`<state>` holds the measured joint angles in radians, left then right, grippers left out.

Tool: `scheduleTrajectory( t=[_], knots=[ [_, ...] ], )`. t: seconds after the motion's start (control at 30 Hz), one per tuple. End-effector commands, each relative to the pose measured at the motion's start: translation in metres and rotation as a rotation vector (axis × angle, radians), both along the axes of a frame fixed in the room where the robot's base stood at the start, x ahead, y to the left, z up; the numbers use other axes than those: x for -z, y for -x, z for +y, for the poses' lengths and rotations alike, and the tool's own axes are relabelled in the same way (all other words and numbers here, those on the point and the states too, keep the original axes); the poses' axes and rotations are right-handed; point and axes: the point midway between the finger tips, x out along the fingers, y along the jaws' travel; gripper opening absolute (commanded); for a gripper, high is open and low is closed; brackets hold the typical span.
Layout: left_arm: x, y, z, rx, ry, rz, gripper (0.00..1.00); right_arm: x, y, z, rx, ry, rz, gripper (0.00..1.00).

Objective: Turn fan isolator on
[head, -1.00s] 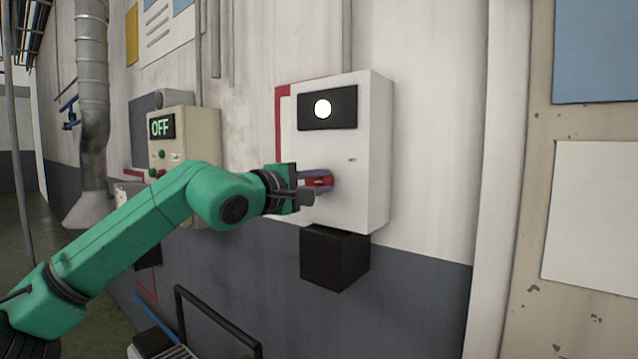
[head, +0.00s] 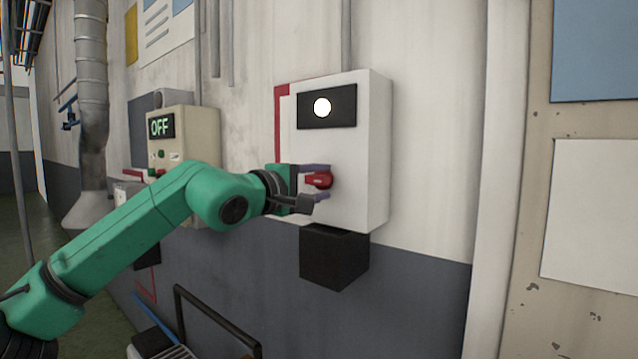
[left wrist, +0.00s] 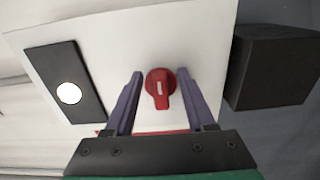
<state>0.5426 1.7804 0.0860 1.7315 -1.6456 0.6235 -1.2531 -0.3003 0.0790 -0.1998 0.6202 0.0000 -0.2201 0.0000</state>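The fan isolator is a white wall box (head: 362,150) with a red rotary handle (head: 320,179) on its front and a black panel with a lit white disc (head: 322,107) above it. My left gripper (head: 316,183) is at the box front with its fingers open on either side of the handle. In the left wrist view the red handle (left wrist: 160,88) sits between the two purple fingers (left wrist: 160,100), with a gap on each side. The handle's white mark lies along its length. My right gripper is not in view.
A black box (head: 334,258) sits just below the isolator. A black rail (head: 215,318) stands lower left.

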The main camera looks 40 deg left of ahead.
Motion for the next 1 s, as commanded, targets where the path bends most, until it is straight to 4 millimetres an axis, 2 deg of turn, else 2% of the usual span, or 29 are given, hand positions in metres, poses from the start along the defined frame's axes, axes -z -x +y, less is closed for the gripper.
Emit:
scheduleTrajectory(
  t=[0.23,0.37,0.47,0.6,0.7,0.83,1.0],
  knots=[
    [0.0,0.002,0.0,0.0,0.001,-0.002,0.55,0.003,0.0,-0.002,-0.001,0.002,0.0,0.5],
    [0.004,0.012,0.0,-0.002,0.001,-0.005,0.55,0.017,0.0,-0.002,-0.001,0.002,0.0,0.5],
    [0.008,0.03,-0.001,0.0,0.001,-0.009,0.55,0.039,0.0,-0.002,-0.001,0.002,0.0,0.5],
    [0.01,0.071,-0.001,-0.002,0.0,-0.01,0.55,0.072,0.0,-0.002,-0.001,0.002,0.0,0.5],
    [0.008,0.101,-0.002,-0.002,-0.001,-0.009,0.55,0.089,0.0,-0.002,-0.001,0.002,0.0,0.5],
    [0.004,0.13,-0.003,-0.002,0.0,-0.005,0.55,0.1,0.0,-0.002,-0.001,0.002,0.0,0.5],
    [0.001,0.146,-0.003,0.0,0.0,-0.001,0.55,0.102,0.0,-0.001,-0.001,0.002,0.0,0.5]
  ],
)
